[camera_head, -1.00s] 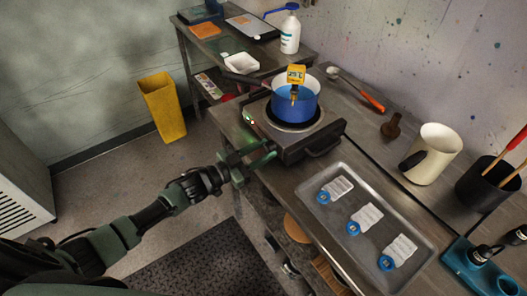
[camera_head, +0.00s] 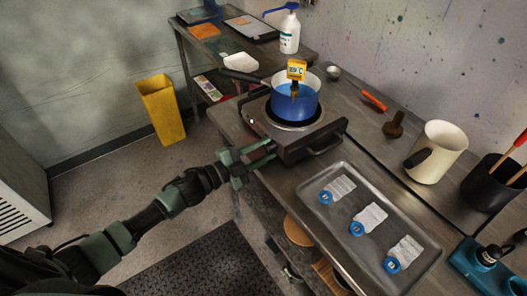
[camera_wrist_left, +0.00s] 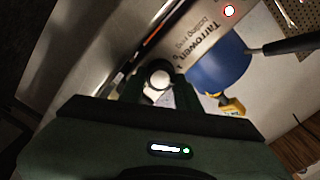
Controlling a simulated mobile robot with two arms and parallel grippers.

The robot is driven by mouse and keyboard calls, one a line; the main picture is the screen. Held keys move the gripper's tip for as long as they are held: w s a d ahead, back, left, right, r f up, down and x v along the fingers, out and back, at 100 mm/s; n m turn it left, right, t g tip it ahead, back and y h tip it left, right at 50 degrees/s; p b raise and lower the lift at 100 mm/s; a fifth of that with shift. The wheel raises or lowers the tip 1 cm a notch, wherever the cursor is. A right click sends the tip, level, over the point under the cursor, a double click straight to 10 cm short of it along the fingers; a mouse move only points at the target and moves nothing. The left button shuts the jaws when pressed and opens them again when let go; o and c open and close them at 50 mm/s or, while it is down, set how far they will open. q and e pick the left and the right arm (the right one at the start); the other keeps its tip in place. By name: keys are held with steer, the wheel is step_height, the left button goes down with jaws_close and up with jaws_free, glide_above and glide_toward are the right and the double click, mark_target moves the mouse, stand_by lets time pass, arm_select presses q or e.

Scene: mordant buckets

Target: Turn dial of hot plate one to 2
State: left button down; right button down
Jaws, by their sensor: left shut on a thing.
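The hot plate (camera_head: 290,148) stands on the metal bench with a blue pot (camera_head: 292,104) on top. In the left wrist view, its front panel (camera_wrist_left: 205,30) has lettering and a lit red lamp (camera_wrist_left: 229,11). My left gripper (camera_head: 264,154) reaches the hot plate's front face from the left and is shut on the dial. The fingers hide the dial in the head view. The dial's number marks cannot be read. My right gripper is not in view.
A yellow thermometer (camera_head: 296,70) stands in the pot, whose handle (camera_head: 240,76) points left. A metal tray (camera_head: 335,238) with several labelled blue-capped items lies in front. A cream jug (camera_head: 436,150) stands right. A yellow bin (camera_head: 162,108) stands on the floor.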

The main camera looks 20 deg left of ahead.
arm_select(q)
steer(key=shift+f+m, duration=0.1)
steer(key=shift+m, duration=0.3)
steer(key=c, duration=1)
jaws_free()
steer(key=shift+s, duration=0.1)
steer(key=b+v, duration=0.2)
steer(key=v, duration=0.5)
steer(key=shift+s+a, duration=0.25)
steer(key=shift+s, duration=0.05)
